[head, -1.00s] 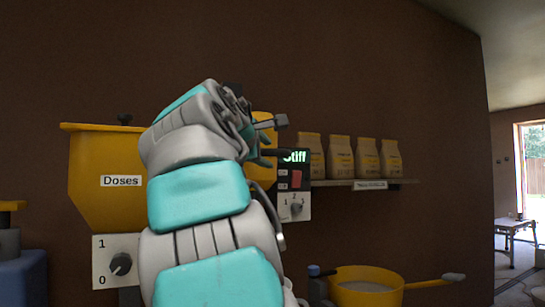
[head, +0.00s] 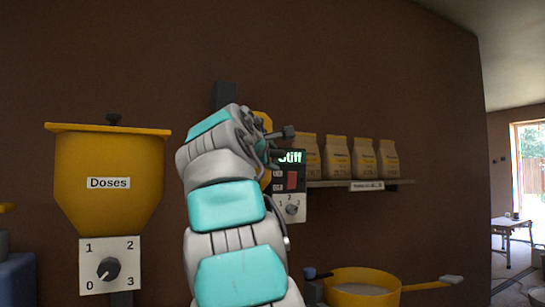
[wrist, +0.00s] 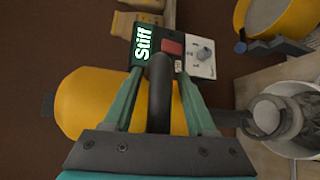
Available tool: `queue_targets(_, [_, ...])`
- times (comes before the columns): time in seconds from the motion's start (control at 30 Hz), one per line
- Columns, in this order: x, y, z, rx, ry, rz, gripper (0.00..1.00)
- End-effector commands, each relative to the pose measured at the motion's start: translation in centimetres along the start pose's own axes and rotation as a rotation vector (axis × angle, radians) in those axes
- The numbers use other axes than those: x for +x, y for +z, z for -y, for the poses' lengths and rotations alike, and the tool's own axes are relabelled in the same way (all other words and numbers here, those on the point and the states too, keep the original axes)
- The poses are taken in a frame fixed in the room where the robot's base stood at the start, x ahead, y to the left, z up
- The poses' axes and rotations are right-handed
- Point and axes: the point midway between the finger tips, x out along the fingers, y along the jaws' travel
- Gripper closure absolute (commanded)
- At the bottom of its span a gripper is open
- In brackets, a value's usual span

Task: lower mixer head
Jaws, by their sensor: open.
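The mixer head is a rounded yellow body, clearest in the wrist view (wrist: 85,105), with a dark control panel reading "Stiff" (wrist: 143,42). In the head view most of the yellow body (head: 263,122) is hidden behind my arm; its panel (head: 292,180) shows to the right. A dark bar-like handle (wrist: 160,88) stands in front of the yellow body. My gripper (wrist: 160,82) is open, with one teal finger on each side of the handle; I cannot tell whether they touch it. In the head view my gripper (head: 282,143) is beside the panel.
A yellow hopper labelled "Doses" (head: 108,205) with a dial is at left. Paper bags (head: 335,158) stand on a wall shelf (head: 400,182). A yellow pan (head: 375,277) is below right. A grey bucket (wrist: 300,150) with a metal attachment is at right in the wrist view.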

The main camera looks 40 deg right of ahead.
Motion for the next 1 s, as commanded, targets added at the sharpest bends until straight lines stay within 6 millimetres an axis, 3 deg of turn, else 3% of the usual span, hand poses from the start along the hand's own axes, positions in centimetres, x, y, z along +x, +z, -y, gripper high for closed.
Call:
queue_targets(0.23, [0.06, 0.02, -0.01, 0.000, 0.000, 0.000, 0.43])
queue_targets(0.73, [0.09, 0.00, 0.10, 0.000, -0.002, 0.000, 0.99])
queue_targets(1.0, [0.12, 0.00, 0.15, 0.000, -0.004, 0.000, 1.00])
